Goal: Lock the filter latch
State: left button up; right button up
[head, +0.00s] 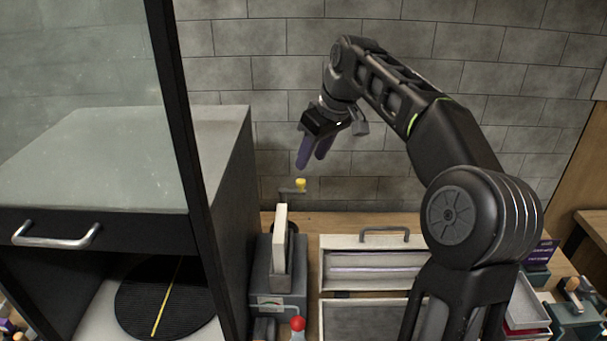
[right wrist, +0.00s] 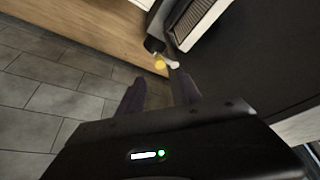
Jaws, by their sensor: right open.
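A grey unit (head: 262,285) stands on the bench with a pale upright filter panel (head: 279,240) in its top. A short grey lever with a yellow knob (head: 300,184), which looks like the latch, shows just behind the panel's top. In the right wrist view the yellow knob (right wrist: 160,63) appears beyond my fingertips, beside a ribbed panel (right wrist: 197,20). My right gripper (head: 312,160) is open and empty, its purple fingers pointing down above the knob and apart from it. In the right wrist view my right gripper (right wrist: 158,80) shows both fingers spread. My left gripper is out of view.
A dark cabinet (head: 228,200) with a glass front stands close on the left, with a round black mat (head: 140,308) inside. A pale case with a handle (head: 385,237) lies to the right. A red knob (head: 297,323) stands in front of the unit. A brick wall (head: 240,70) is behind.

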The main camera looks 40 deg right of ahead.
aim_at(301, 181)
jog(key=p+x, duration=0.1)
jog(key=x, duration=0.6)
jog(key=shift+w+f, duration=0.1)
jog(key=shift+f, duration=0.2)
grip_shut()
dwell(0.4)
